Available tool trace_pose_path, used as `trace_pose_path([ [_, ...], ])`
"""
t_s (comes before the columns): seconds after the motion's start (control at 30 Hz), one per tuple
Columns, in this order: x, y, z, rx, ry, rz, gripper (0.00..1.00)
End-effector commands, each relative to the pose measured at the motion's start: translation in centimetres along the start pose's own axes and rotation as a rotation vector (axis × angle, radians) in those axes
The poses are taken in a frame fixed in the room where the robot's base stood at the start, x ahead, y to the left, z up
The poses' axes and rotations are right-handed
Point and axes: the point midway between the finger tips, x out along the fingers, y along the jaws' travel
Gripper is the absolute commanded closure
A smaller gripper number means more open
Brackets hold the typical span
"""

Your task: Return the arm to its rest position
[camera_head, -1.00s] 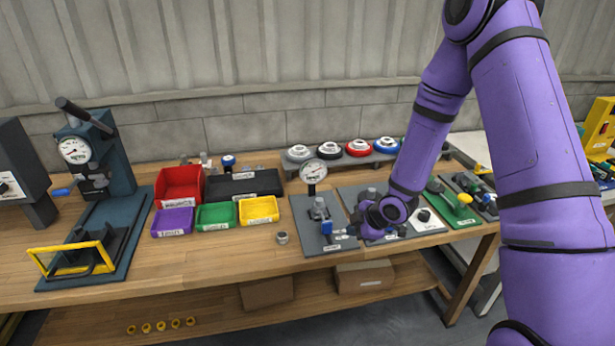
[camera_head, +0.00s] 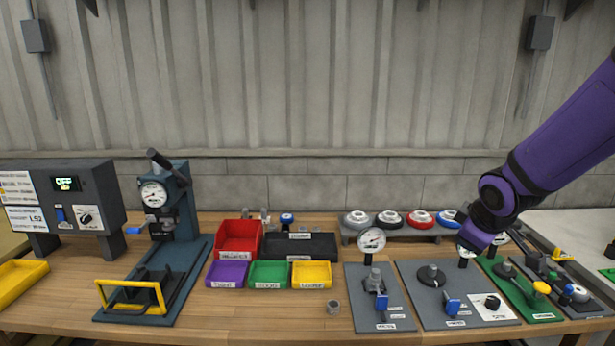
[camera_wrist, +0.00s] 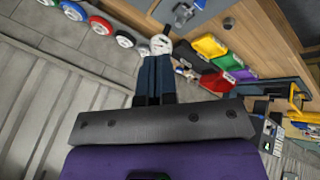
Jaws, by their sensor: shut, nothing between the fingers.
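My purple arm comes in from the right edge of the head view. Its dark wrist joint is bent, and the purple hand (camera_head: 478,236) hangs over the right part of the workbench, above the back of a grey fixture plate (camera_head: 455,318). The fingers are hard to make out in that view. In the wrist view my gripper (camera_wrist: 154,62) shows as two dark blue fingers close together, shut with nothing between them. A white-faced dial gauge (camera_wrist: 160,45) shows beyond the fingertips, and I cannot see any contact with it.
The wooden bench (camera_head: 225,318) carries a press with a gauge (camera_head: 153,195) at left and red (camera_head: 238,238), purple (camera_head: 227,274), green (camera_head: 268,274) and yellow (camera_head: 311,274) bins. Round coloured units stand on a rack (camera_head: 390,236) behind the fixtures. The air before the wall (camera_head: 320,90) is free.

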Motion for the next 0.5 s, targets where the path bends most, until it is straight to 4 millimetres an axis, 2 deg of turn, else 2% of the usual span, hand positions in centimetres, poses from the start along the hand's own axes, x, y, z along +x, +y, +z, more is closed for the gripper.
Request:
trace_pose_path([
  [0.03,-1.8,0.1,0.2,0.041,-0.005,0.013,1.0],
  [0.1,-4.0,0.0,0.6,0.103,-0.017,0.021,1.0],
  [0.27,-8.7,-0.8,1.9,0.245,-0.036,0.027,1.0],
  [0.5,-15.3,-3.1,4.2,0.459,-0.045,0.008,1.0],
])
